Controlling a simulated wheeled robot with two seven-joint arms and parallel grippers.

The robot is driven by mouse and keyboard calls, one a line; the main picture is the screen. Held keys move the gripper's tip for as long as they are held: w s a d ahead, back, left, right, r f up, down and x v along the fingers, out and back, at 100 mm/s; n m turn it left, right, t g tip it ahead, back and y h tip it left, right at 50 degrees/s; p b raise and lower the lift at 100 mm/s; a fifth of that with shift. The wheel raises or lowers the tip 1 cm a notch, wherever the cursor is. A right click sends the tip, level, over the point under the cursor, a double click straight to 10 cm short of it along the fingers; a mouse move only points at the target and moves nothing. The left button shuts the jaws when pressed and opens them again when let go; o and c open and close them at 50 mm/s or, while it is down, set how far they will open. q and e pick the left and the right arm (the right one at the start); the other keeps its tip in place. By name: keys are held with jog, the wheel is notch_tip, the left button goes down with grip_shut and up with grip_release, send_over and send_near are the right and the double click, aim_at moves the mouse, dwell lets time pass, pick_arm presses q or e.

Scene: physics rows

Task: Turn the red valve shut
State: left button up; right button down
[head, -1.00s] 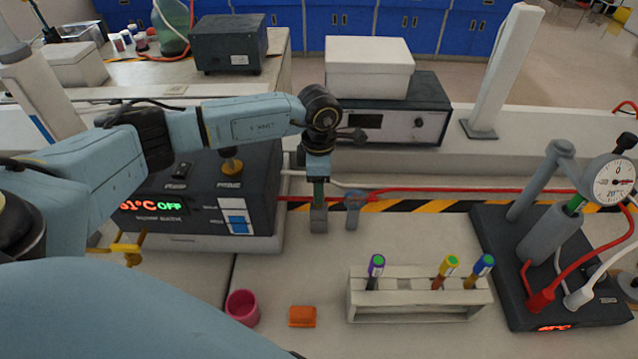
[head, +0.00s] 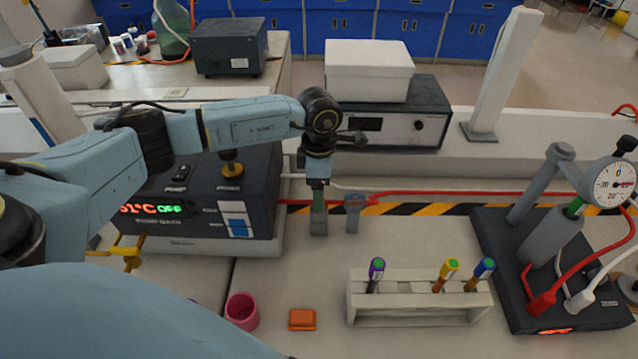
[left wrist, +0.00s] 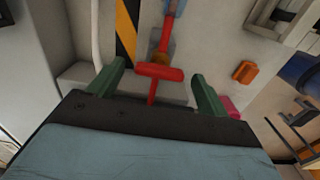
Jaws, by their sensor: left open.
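The red valve handle (left wrist: 162,73) is a T-shaped bar in the left wrist view, with a brass-coloured part behind it. It sits between the two green fingers of my left gripper (head: 318,203). The fingers are open, one on each side of the handle, with a visible gap on both sides. In the head view my left gripper points down at the red pipe (head: 430,192) near the striped edge, and it hides the valve handle there. My right gripper is not in view.
A dark heater box (head: 205,205) stands left of the gripper. A test-tube rack (head: 420,316), an orange block (head: 302,320) and a pink cup (head: 242,312) lie in front. A gauge stand (head: 560,270) with red and white hoses is at right. A grey instrument (head: 390,125) stands behind.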

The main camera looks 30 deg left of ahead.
pick_arm(q)
notch_tip(320, 180, up, 13)
jog(key=shift+r+b, duration=0.15)
jog(key=shift+b, duration=0.2)
dwell(0.5)
